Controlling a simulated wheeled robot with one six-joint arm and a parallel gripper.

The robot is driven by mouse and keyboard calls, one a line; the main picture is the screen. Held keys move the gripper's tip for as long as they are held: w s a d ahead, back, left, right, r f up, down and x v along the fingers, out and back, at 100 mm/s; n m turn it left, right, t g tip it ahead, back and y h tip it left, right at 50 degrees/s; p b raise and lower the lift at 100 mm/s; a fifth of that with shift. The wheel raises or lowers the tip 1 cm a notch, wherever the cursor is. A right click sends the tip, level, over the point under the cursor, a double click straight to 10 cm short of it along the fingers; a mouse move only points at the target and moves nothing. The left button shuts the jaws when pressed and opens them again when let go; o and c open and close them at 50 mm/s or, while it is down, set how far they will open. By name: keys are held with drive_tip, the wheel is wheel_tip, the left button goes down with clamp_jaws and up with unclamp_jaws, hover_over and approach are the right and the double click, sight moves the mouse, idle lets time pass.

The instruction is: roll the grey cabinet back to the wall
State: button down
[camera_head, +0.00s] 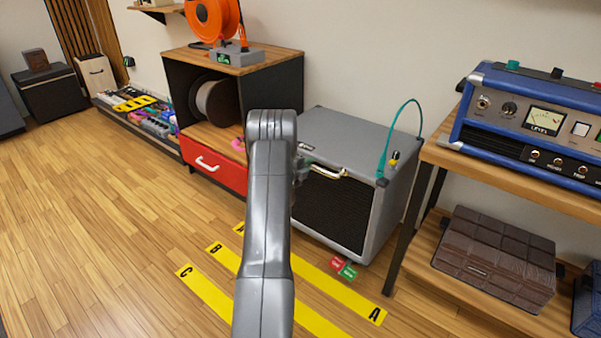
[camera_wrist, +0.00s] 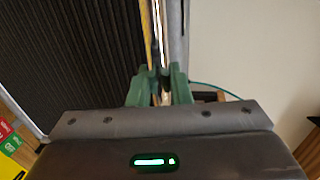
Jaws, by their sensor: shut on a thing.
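The grey cabinet (camera_head: 368,138) has a black grille front and stands on the floor between the wooden rack and the right-hand shelf. Its back is near the wall; I cannot tell whether they touch. A pale bar handle (camera_head: 328,171) runs across the top of its front. My gripper (camera_wrist: 161,82) has green fingers shut on this handle in the wrist view. In the head view my arm covers most of the gripper and the cabinet's left front edge. The dark grille (camera_wrist: 75,60) fills the left of the wrist view.
Yellow floor strips lettered A (camera_head: 340,286), B (camera_head: 222,258) and C (camera_head: 205,292) lie before the cabinet. Red and green blocks (camera_head: 343,268) sit by its front right corner. A red drawer (camera_head: 214,166) is at left. A shelf leg (camera_head: 411,230) stands close at right.

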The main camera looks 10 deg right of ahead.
drive_tip(key=shift+w+d, duration=0.3)
drive_tip(key=shift+d, duration=0.1)
drive_tip(key=shift+r, duration=0.15)
drive_tip(key=c, duration=1.7)
unclamp_jaws()
drive_tip(key=shift+w, duration=0.1)
drive_tip(key=o, duration=0.3)
drive_tip(key=shift+d, duration=0.2)
drive_tip(key=p+v, duration=0.3)
drive_tip(key=v, duration=1)
drive_tip(key=shift+a, duration=0.35)
